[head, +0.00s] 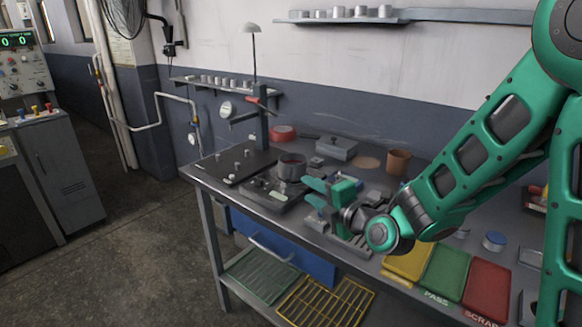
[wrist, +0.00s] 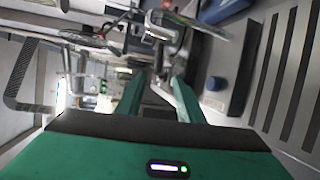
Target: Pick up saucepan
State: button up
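A grey round pot with a brownish inside (head: 292,167), which looks like the saucepan, sits on a dark scale-like device (head: 275,191) on the workbench. I cannot make out its handle clearly. My gripper (head: 313,192) is to the right of the pot, low over the bench, with its green fingers pointing left. The fingers are apart with nothing seen between them. In the wrist view, the two fingers of my gripper (wrist: 157,82) also stand apart, and the pot cannot be made out with certainty.
A red round dish (head: 283,132) is at the bench's back, near a grey lidded box (head: 337,148) and a brown cup (head: 398,162). Yellow (head: 408,263), green (head: 446,272) and red (head: 487,290) trays line the front right.

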send_near(291, 174)
jog(key=shift+w+a+f, duration=0.25)
jog(key=shift+w+a, duration=0.3)
jog(key=shift+w+a+f, duration=0.3)
jog(key=shift+w+a, duration=0.2)
jog(key=shift+w, duration=0.1)
jog(key=shift+x, duration=2.65)
grip_shut()
